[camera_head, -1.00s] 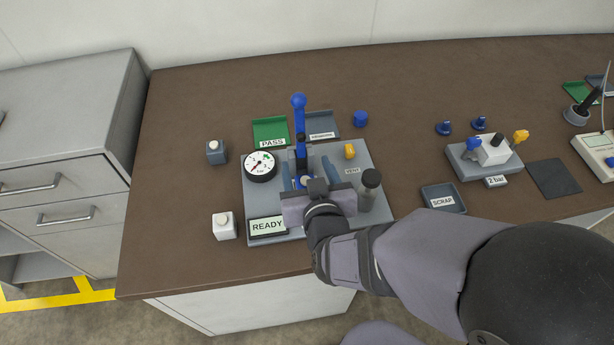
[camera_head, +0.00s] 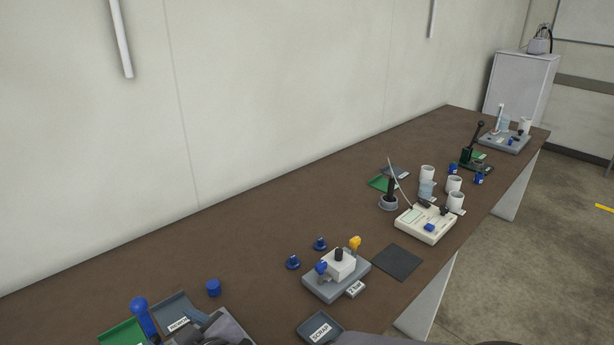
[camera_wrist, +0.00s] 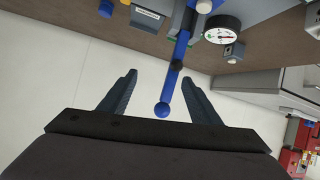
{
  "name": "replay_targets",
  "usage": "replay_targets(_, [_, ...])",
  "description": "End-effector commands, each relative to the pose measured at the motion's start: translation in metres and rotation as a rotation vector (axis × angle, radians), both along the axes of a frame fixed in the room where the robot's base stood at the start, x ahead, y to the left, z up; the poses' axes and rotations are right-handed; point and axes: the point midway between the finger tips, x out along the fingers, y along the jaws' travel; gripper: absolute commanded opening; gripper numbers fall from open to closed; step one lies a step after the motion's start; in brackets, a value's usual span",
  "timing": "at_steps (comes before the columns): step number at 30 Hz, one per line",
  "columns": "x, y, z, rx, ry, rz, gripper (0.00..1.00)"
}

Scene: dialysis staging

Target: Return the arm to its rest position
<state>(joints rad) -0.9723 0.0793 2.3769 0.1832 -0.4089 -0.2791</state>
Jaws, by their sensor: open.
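My gripper (camera_wrist: 160,97) shows in the wrist view with its two dark fingers apart and nothing held between them. A blue lever with a round ball knob (camera_wrist: 162,110) shows between and beyond the fingers; I cannot tell how far it is from them. The dial gauge (camera_wrist: 222,36) is to the right of the lever. In the head view the blue ball knob (camera_head: 139,304) is at the lower left, and part of my arm is at the bottom edge.
The brown bench (camera_head: 260,225) runs away to the right along a pale wall. On it stand a grey block fixture (camera_head: 337,284), a scrap tray (camera_head: 320,328), a dark mat (camera_head: 398,262), a cream device (camera_head: 426,224) and white cups (camera_head: 427,173). The bench along the wall is mostly clear.

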Motion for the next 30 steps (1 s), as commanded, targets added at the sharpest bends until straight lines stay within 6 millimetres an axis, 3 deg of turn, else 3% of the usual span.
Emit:
replay_targets(1, [0.023, -0.021, 0.015, -0.058, -0.011, -0.010, 0.57])
replay_targets(3, [0.046, -0.059, 0.013, -0.159, 0.011, -0.043, 0.57])
replay_targets(8, [0.069, -0.164, -0.015, -0.317, 0.191, -0.229, 0.57])
replay_targets(13, [0.047, -0.272, -0.046, -0.397, 0.473, -0.485, 0.57])
replay_targets(18, [-0.006, -0.352, -0.064, -0.423, 0.759, -0.720, 0.57])
replay_targets(21, [-0.036, -0.380, -0.067, -0.421, 0.893, -0.820, 0.57])
replay_targets(24, [-0.059, -0.394, -0.069, -0.418, 0.987, -0.886, 0.57])
replay_targets(30, [-0.077, -0.403, -0.070, -0.413, 1.058, -0.931, 0.57])
